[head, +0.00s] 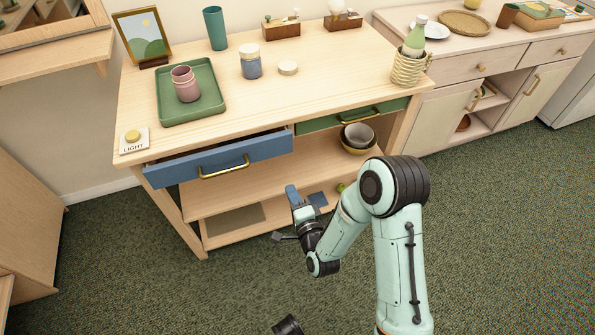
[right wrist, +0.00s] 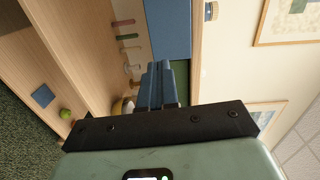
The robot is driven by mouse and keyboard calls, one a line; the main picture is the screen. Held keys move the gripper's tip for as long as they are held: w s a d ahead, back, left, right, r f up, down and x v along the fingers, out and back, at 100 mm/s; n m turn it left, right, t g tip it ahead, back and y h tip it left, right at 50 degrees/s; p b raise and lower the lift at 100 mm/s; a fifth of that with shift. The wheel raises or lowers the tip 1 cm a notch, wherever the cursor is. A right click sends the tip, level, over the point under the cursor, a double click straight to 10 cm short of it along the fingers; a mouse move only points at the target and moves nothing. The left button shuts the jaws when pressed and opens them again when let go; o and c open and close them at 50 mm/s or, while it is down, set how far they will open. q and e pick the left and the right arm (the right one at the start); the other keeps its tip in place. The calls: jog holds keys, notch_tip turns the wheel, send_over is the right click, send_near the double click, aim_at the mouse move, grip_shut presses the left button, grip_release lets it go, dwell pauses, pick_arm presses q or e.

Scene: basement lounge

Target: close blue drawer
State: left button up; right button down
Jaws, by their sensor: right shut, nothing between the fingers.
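The blue drawer (head: 246,153) sits under the left half of the wooden desk top and stands partly open, its front jutting out past the desk edge. It has a brass handle (head: 224,171). Its blue front also shows in the right wrist view (right wrist: 168,28), beyond my fingers. My right gripper (head: 291,192) is shut and empty, below and in front of the drawer's right end in the head view. Its blue fingers (right wrist: 160,84) are together in the right wrist view and look apart from the drawer. My left gripper is not visible.
A green drawer (head: 353,117) beside the blue one looks closed. Bowls (head: 357,136) stand on the shelf below. The green carpet (head: 480,230) in front is clear.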

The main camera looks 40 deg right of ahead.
jog(key=r, duration=0.1)
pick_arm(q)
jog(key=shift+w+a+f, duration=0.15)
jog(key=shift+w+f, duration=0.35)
pick_arm(e)
send_near(276, 148)
jog(key=shift+m+t, duration=0.3)
jog(key=x, duration=0.6)
jog(key=shift+w, duration=0.4)
jog(key=b+x, duration=0.1)
jog(key=x, duration=0.1)
jog(key=b+x, duration=0.3)
jog(key=x, duration=0.1)
jog(key=shift+d+f+b, duration=0.15)
jog(key=shift+f+b, duration=0.15)
jog(key=shift+w+d+r, duration=0.1)
jog(key=shift+w, duration=0.3)
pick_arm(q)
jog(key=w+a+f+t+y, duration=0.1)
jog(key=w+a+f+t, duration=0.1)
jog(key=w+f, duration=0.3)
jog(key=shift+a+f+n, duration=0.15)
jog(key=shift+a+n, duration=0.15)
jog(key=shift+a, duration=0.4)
pick_arm(e)
jog(key=shift+r+h, duration=0.4)
jog(key=shift+r, duration=0.05)
